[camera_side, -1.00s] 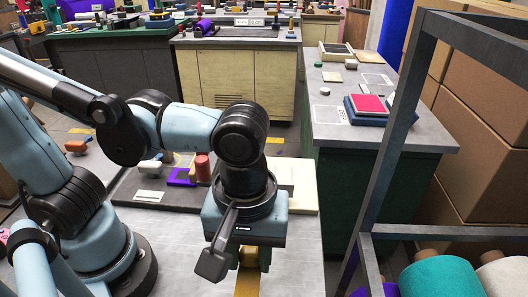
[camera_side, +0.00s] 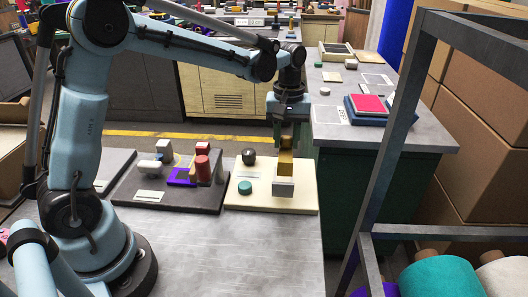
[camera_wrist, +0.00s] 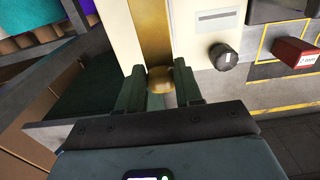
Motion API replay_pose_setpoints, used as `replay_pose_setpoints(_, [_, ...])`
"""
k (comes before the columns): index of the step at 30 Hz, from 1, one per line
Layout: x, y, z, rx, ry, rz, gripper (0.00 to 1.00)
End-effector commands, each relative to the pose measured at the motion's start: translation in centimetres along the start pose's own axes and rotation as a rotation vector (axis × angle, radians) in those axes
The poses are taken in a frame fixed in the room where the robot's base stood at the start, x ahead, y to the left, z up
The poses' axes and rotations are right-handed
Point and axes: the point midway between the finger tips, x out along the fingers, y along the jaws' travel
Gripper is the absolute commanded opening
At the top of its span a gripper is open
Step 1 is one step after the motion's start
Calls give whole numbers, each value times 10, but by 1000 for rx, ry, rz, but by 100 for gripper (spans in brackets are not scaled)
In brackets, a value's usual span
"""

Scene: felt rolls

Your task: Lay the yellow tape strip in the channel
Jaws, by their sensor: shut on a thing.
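The yellow tape strip (camera_side: 286,163) is between the fingers of my gripper (camera_side: 287,143) in the side view. It hangs below them over the cream board (camera_side: 304,205), just behind a grey block (camera_side: 284,187). In the wrist view the gold strip (camera_wrist: 151,35) runs away from my gripper (camera_wrist: 161,84) along the cream board, with a rounded gold end between the fingers. My gripper is shut on the strip. I cannot make out the channel, or whether the strip's lower part touches the board or block.
A black knob (camera_side: 249,156) and a green disc (camera_side: 245,187) stand on the cream board left of the strip. The front of the grey table (camera_side: 240,255) is clear.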

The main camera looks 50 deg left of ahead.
Motion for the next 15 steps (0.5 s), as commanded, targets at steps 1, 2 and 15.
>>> replay_pose_setpoints(1, [1, -2, -4, -1, 0, 0, 0])
replay_pose_setpoints(2, [1, -2, -5, 0, 0, 0, 0])
replay_pose_setpoints(15, [4, -3, -7, 1, 0, 0, 0])
